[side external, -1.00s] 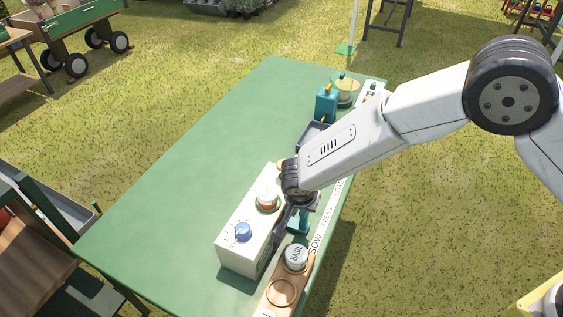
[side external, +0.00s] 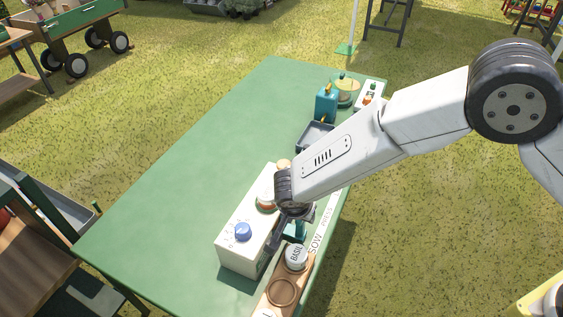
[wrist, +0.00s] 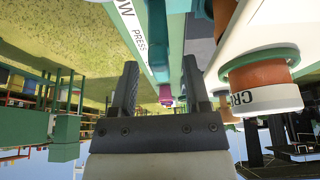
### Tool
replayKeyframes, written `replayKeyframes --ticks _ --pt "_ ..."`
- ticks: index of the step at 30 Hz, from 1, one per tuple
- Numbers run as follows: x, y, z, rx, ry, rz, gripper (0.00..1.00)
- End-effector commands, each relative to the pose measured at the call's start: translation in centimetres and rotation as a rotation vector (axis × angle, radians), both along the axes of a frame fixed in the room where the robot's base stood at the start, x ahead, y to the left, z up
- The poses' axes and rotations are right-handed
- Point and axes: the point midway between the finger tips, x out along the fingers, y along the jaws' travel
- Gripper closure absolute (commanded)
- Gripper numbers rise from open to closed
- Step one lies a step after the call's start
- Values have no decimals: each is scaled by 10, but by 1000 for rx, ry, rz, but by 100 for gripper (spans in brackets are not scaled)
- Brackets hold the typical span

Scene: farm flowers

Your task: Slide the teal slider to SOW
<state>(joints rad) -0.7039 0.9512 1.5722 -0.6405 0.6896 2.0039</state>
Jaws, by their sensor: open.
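In the side external view, a teal piece that looks like the slider (side external: 298,230) shows just beneath my gripper (side external: 281,236), between the white box and the SOW label (side external: 316,244). My wrist and the box hide much of it, so I cannot tell its exact position on its track. My gripper is low over the table, beside the white box. In the wrist view, my gripper (wrist: 160,66) has its two dark fingers well apart, with a teal upright part (wrist: 158,32) between and beyond them. I cannot tell whether they touch it.
The white box (side external: 243,237) with a blue knob (side external: 243,232) stands close on the left. A jar lidded BASIL (side external: 296,256) sits in a wooden holder (side external: 282,291) just in front. A grey tray (side external: 316,137) lies behind. The green table (side external: 160,205) is clear to the left.

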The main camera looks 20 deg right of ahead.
Motion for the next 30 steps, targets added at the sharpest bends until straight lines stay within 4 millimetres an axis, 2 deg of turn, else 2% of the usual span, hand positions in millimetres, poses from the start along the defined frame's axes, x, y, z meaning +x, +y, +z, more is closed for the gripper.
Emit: replayKeyframes --ticks 8,24,30 --pt "-1 2 7 -1 -1 0 40" --pt "-18 18 62 1 -1 1 40" --pt "-21 21 71 0 0 0 40"
